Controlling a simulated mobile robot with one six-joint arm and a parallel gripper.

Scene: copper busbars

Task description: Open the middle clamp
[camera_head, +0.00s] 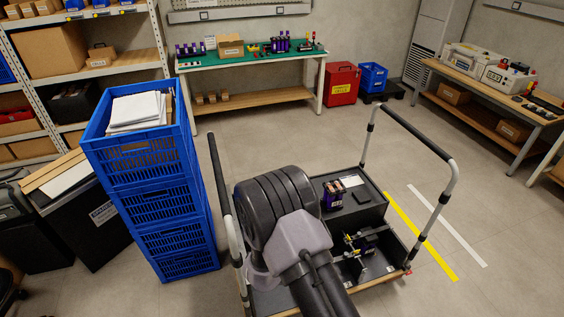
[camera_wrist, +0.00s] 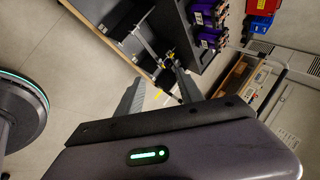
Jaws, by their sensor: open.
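In the head view, a small black fixture (camera_head: 362,241) with light metal bars and small yellow parts stands in the open part of a cart. Which part is the middle clamp I cannot tell at this size. In the wrist view, similar dark and grey bars with yellow tips (camera_wrist: 168,55) show just beyond my gripper (camera_wrist: 160,74). The fingers look apart from the bars, but the exact gap is unclear. In the head view my arm hides part of the cart, and I cannot make out the gripper.
The cart (camera_head: 381,279) has tall handles (camera_head: 447,190) at its ends. A dark box (camera_head: 361,208) on it carries a purple-black unit (camera_head: 333,195). Stacked blue crates (camera_head: 160,205) stand left of my arm. The floor right of the cart is clear.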

